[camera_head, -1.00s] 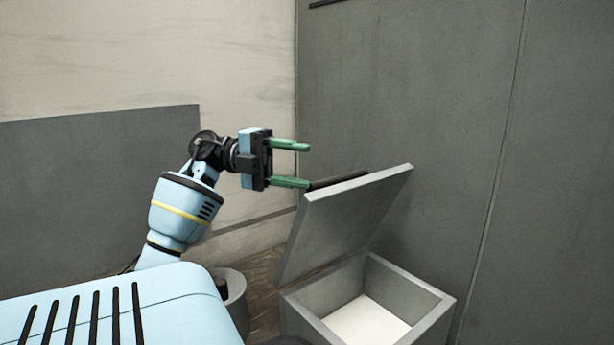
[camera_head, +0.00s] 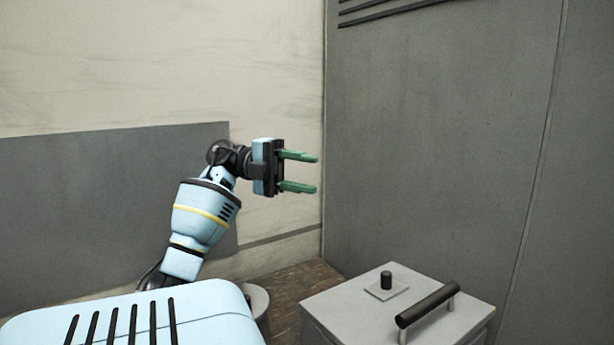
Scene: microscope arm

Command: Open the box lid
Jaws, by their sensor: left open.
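The grey box (camera_head: 322,327) stands at the lower right, cut off by the bottom edge of the picture. Its lid (camera_head: 352,311) lies flat and closed on top. A black bar handle (camera_head: 428,305) and a small black knob on a plate (camera_head: 386,280) sit on the lid. My left gripper (camera_head: 317,173) is open and empty, its green fingers pointing right. It is above and to the left of the lid, apart from it. My right gripper is not in view.
A grey cabinet or wall panel (camera_head: 450,140) rises right behind the box. A round grey container (camera_head: 258,302) stands left of the box, partly hidden by my body. Brown floor (camera_head: 298,283) shows between them. The air above the lid is clear.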

